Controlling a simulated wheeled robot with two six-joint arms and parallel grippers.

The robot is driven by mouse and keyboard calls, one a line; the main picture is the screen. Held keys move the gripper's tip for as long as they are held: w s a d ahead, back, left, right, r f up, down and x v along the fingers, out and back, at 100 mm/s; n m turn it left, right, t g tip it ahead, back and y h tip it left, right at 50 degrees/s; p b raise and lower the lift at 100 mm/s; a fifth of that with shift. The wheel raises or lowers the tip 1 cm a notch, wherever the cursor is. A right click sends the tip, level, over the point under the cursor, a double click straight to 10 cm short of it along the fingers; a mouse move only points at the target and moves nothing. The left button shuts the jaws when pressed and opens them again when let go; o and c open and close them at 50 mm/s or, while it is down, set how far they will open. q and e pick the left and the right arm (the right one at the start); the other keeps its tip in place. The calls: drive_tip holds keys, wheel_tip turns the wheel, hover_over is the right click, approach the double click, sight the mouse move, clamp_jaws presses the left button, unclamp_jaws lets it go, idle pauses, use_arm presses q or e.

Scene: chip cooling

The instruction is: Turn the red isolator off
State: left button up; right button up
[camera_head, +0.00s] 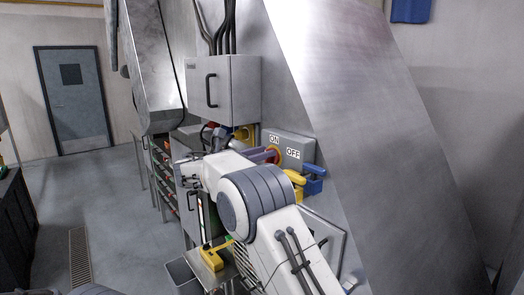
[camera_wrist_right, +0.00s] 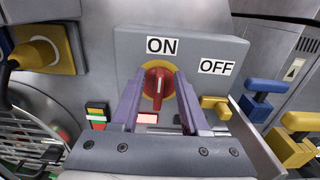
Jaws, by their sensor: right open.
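The red isolator (camera_wrist_right: 158,88) is a red knob on a round yellow plate, fixed to a grey box (camera_wrist_right: 128,42). Its raised bar stands about vertical, in line with the ON label (camera_wrist_right: 162,46) above it. The OFF label (camera_wrist_right: 216,67) is up to its right. My right gripper (camera_wrist_right: 159,78) is open, with one purple finger on each side of the knob. I cannot tell if either finger touches it. In the head view the isolator (camera_head: 274,154) is partly hidden by my right gripper (camera_head: 265,155). My left gripper is not in view.
Blue (camera_wrist_right: 264,88) and yellow (camera_wrist_right: 300,124) handles stick out at the right of the box. A smaller yellow handle (camera_wrist_right: 215,104) sits below OFF. A yellow socket with a plug (camera_wrist_right: 40,52) is at left. A cabinet (camera_head: 222,85) hangs above, and a large sloping metal panel (camera_head: 375,140) stands right.

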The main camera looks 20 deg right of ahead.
clamp_jaws()
drive_tip(key=m+b, duration=0.3)
drive_tip(key=b, duration=0.1)
drive_tip(key=s+f+m+b, duration=0.1)
drive_tip(key=m+b, duration=0.7)
drive_tip(key=shift+s+d+f, duration=0.3)
drive_tip(key=shift+s, duration=0.1)
drive_tip(key=m+b, duration=0.3)
drive_tip(key=shift+s+f+m, duration=0.1)
drive_tip(key=shift+f+m, duration=0.15)
drive_tip(key=shift+m, duration=0.05)
drive_tip(key=shift+f+m+b, duration=0.15)
drive_tip(key=shift+m+b, duration=0.95)
drive_tip(key=shift+m, duration=0.5)
